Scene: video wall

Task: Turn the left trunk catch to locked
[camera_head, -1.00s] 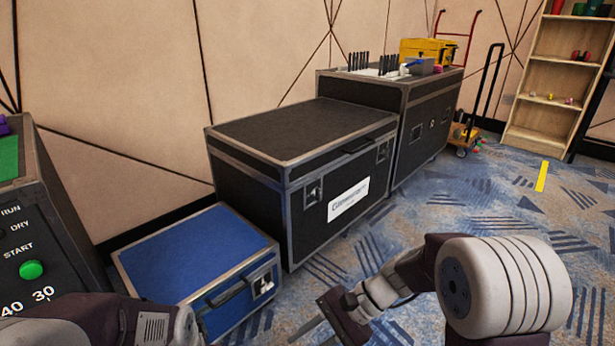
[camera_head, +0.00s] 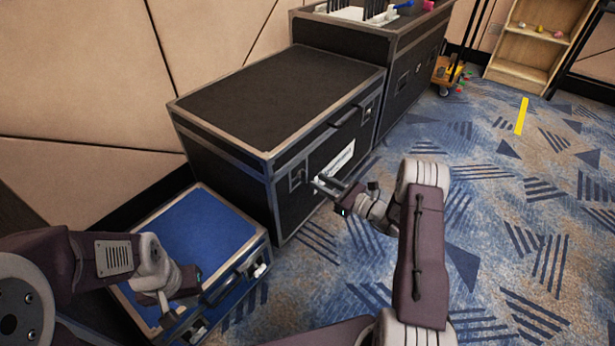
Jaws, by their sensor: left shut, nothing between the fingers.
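The black trunk (camera_head: 262,118) with metal edges stands in the middle of the view. Its left catch (camera_head: 297,179) is on the front face near the left corner; its turned position is too small to tell. Its right catch (camera_head: 368,107) is near the far front corner. My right gripper (camera_head: 317,184) is in front of the trunk, just right of the left catch, fingers pointing at the face. Two fingers show with a gap between them; contact with the trunk cannot be told. My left gripper (camera_head: 168,312) is shut and empty above the blue case.
The blue case (camera_head: 205,236) stands on the floor left of the black trunk. A taller black case (camera_head: 345,34) with tools on top adjoins the trunk behind. A trolley and a wooden shelf (camera_head: 530,72) are farther back. The patterned carpet (camera_head: 520,220) at right is clear.

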